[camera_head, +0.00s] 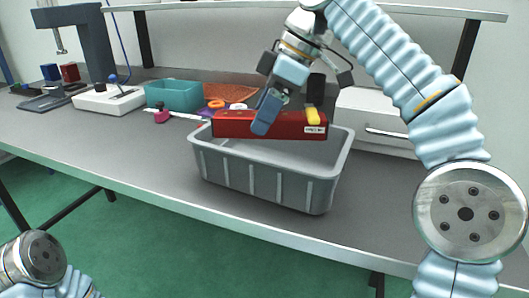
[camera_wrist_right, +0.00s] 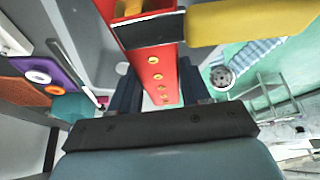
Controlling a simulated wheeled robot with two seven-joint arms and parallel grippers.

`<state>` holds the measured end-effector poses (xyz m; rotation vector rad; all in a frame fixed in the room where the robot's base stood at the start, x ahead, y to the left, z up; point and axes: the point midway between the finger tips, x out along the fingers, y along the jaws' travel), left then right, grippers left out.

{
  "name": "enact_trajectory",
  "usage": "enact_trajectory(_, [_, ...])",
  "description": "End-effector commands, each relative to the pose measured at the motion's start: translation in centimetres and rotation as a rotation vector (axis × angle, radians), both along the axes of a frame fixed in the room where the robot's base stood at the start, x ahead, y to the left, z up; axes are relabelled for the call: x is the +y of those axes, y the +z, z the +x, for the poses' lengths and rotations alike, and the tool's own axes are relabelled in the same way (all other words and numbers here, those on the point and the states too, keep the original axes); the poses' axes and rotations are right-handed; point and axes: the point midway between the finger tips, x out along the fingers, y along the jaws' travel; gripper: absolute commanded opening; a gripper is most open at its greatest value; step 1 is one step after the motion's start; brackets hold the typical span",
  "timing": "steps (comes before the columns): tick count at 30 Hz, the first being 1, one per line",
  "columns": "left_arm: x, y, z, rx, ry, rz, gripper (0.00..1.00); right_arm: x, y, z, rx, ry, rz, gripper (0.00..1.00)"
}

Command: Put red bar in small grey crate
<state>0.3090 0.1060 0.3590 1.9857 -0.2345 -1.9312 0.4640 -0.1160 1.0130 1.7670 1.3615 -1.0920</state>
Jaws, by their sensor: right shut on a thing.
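The red bar (camera_head: 235,125), with a small white label near its right end, is held level above the small grey crate (camera_head: 245,182). My right gripper (camera_head: 268,118) is shut on it, one finger across its front side. A yellow piece (camera_head: 313,116) sits at the bar's right part. In the right wrist view the bar (camera_wrist_right: 158,72) runs between the two fingers (camera_wrist_right: 158,88), with the yellow piece (camera_wrist_right: 235,22) reaching right. The crate stands on the bench, and the bar hides part of its opening. Only part of my left arm shows at lower left; its gripper is out of view.
The grey bench (camera_head: 130,150) also carries a teal bin (camera_head: 174,96), an orange mat (camera_head: 229,92), a white device (camera_head: 108,98) and a dark stand (camera_head: 88,40). A white drawer unit (camera_head: 385,125) stands behind the crate. The bench is clear left of the crate.

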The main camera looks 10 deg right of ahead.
Motion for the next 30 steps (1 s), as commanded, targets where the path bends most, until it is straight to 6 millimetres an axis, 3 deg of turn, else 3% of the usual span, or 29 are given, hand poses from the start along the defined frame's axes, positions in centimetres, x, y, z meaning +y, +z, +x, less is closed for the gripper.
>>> enact_trajectory(19, [0.0, 0.0, 0.0, -0.001, 0.000, 0.000, 0.45, 0.0, -7.6, 0.0, 0.002, 0.000, -0.001, 0.08])
enact_trajectory(30, [0.0, -0.2, 0.0, -0.001, 0.000, 0.000, 0.45, 0.0, -8.2, 0.0, 0.000, -0.001, 0.001, 0.08])
